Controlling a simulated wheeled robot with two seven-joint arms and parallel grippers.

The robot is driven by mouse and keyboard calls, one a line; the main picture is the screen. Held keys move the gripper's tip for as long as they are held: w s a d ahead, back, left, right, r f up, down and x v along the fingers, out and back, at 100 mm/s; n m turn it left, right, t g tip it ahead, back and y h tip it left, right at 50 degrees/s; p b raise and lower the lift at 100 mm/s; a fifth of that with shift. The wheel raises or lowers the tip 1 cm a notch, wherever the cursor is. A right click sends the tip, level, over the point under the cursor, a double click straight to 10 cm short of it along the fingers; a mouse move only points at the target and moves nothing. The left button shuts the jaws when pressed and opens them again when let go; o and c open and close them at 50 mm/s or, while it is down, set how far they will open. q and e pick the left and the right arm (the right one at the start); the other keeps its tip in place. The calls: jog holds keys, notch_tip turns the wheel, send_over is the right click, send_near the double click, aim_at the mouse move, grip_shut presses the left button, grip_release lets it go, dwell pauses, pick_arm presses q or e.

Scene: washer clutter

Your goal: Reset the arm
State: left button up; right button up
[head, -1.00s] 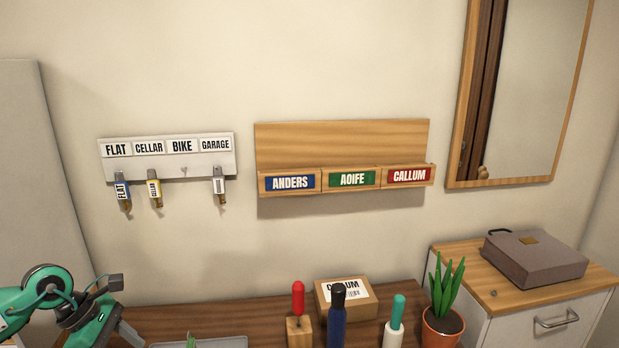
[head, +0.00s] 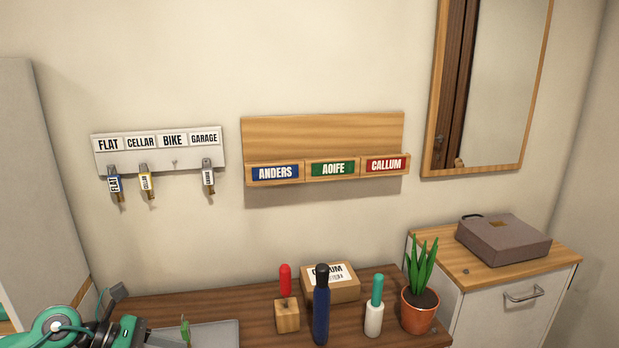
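My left arm comes in at the lower left corner, green and black. Its gripper (head: 128,331) is low beside the left end of the grey tray (head: 215,334), partly cut off by the bottom edge. I cannot make out its fingertips well enough to tell whether it is open or shut. My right arm and gripper are not in view.
A small green item (head: 185,332) is at the tray. A wooden block with a red-topped tool (head: 286,300), a blue bottle (head: 321,310), a green-topped white bottle (head: 375,308), a CALLUM parcel (head: 332,284) and a potted plant (head: 419,305) crowd the wooden table (head: 255,310). Keys hang on the rack (head: 160,150).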

pick_arm(q)
jog(key=w+d+r+n+t+h, duration=0.2)
jog(key=d+r+n+t+h, duration=0.25)
jog(key=d+n+t, duration=0.6)
jog(key=s+a+f+n+t+y, duration=0.15)
jog(key=a+f+n+y, duration=0.5)
jog(key=n, duration=0.65)
jog(key=s+a+f+n+t+y, duration=0.1)
jog(key=a+f+n+t+y, duration=0.15)
jog(key=n+y, duration=0.85)
jog(key=s+d+f+n+g+h, duration=0.1)
jog(key=s+f+n+g, duration=0.6)
jog(key=s, duration=0.4)
jog(key=s+d+f+n+g+h, duration=0.1)
jog(key=s+f+n+g, duration=0.55)
jog(key=s+f, duration=0.4)
notch_tip(320, 180, down, 24)
jog(key=f+m+g+p, duration=0.1)
jog(key=g+p, duration=0.1)
jog(key=p, duration=0.1)
jog(key=s+a+f+g+p, duration=0.1)
jog(key=s+a+f+p, duration=0.2)
jog(key=s+f, duration=1.5)
jog(key=shift+s+a+p, duration=0.15)
jog(key=shift+s+p, duration=0.15)
jog(key=shift+s, duration=0.95)
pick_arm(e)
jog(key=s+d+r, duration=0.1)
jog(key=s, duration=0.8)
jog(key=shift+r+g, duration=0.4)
